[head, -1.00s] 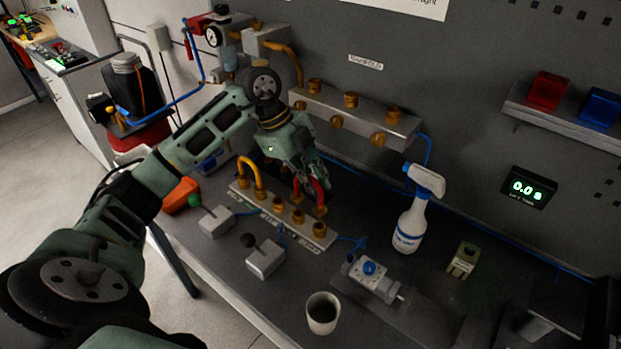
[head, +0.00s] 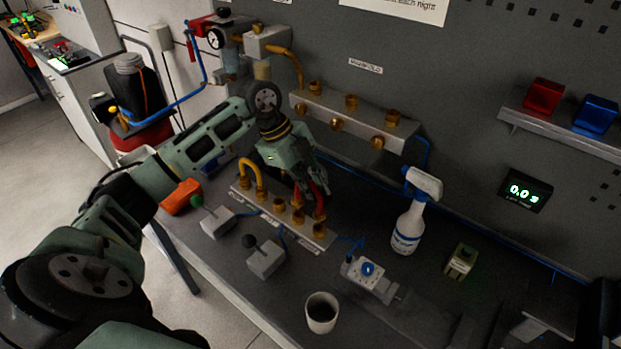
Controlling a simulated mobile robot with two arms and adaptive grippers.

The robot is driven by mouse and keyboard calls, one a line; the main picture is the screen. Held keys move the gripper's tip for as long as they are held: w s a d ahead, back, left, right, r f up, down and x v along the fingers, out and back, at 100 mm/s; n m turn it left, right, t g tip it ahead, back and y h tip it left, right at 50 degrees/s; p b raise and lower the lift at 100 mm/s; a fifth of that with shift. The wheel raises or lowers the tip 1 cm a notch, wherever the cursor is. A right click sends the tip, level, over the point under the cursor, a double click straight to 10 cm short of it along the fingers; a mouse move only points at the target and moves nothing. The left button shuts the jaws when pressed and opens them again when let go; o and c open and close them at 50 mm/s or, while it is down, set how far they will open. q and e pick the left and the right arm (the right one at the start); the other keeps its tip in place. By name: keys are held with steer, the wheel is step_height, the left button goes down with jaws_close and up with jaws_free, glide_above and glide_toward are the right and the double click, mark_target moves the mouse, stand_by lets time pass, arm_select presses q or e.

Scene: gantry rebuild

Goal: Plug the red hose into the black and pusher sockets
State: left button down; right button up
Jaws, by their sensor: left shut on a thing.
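My left gripper (head: 306,178) is over the right part of the socket strip (head: 262,214), pointing down. It is shut on the red hose (head: 319,200), a short curved piece whose ends come down at brass sockets on the strip. The gripper hides the top of the hose, and I cannot tell whether its ends are seated. A yellow hose (head: 252,166) arches between sockets at the strip's left end. A brass socket (head: 278,205) between the two hoses looks empty. The labels along the strip are too small to read. My right gripper is not in view.
Two grey lever boxes (head: 266,257) stand in front of the strip. A spray bottle (head: 409,225), a valve block (head: 368,277) and a dark-filled cup (head: 321,313) are to the right. The manifold (head: 352,115) is on the wall behind.

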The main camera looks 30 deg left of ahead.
arm_select(q)
steer(key=shift+f, duration=0.25)
steer(key=shift+s+f, duration=0.1)
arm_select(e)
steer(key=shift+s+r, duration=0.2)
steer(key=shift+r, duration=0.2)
arm_select(q)
steer(key=shift+f, duration=0.15)
step_height(320, 180, down, 3)
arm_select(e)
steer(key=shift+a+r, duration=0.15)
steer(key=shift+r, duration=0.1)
arm_select(q)
steer(key=c, duration=1.7)
jaws_free()
steer(key=shift+c, duration=0.2)
